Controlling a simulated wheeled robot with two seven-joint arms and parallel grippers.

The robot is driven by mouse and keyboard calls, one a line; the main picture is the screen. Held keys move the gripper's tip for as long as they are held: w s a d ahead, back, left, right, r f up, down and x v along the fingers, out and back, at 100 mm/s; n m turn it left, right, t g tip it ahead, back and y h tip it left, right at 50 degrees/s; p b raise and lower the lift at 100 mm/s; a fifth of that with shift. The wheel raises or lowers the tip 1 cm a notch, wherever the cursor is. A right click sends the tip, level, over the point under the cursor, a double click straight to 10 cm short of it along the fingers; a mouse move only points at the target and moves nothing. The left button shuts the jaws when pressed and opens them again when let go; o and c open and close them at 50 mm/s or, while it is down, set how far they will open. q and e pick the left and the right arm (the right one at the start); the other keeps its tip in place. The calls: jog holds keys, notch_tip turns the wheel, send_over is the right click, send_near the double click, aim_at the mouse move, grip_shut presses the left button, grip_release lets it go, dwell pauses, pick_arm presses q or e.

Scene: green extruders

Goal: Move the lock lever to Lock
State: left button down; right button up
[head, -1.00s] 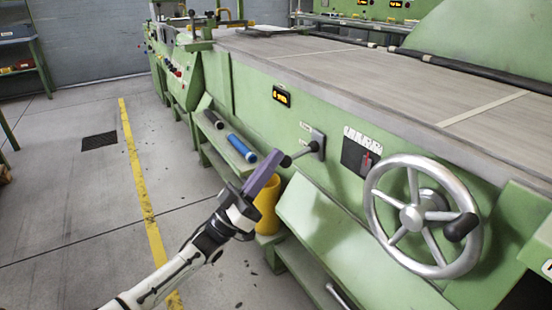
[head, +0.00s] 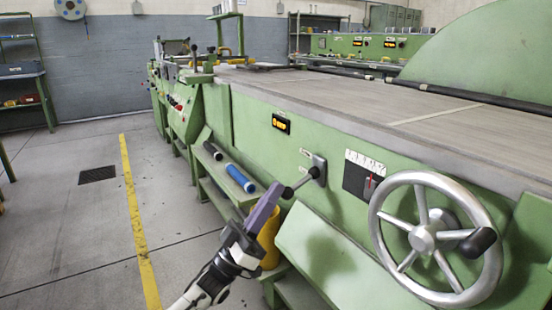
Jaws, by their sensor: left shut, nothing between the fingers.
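The lock lever (head: 302,182) is a short rod with a dark ball knob, on a small grey plate on the green machine's side. Its rod slants down to the left from the plate. Small labels sit above and left of the plate, too small to read. My left gripper (head: 277,190) is shut, with purple fingers pointing up to the right. Its tips are at the lever's knob; I cannot tell whether they touch it. My right gripper is not in view.
A large silver handwheel (head: 422,239) with a black knob stands right of the lever. A blue roll (head: 241,178) lies on a shelf at left. A yellow container (head: 269,243) is behind my gripper. The floor at left is clear.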

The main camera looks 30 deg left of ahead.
pick_arm(q)
jog(key=shift+d+f, duration=0.1)
jog(key=shift+f, duration=0.25)
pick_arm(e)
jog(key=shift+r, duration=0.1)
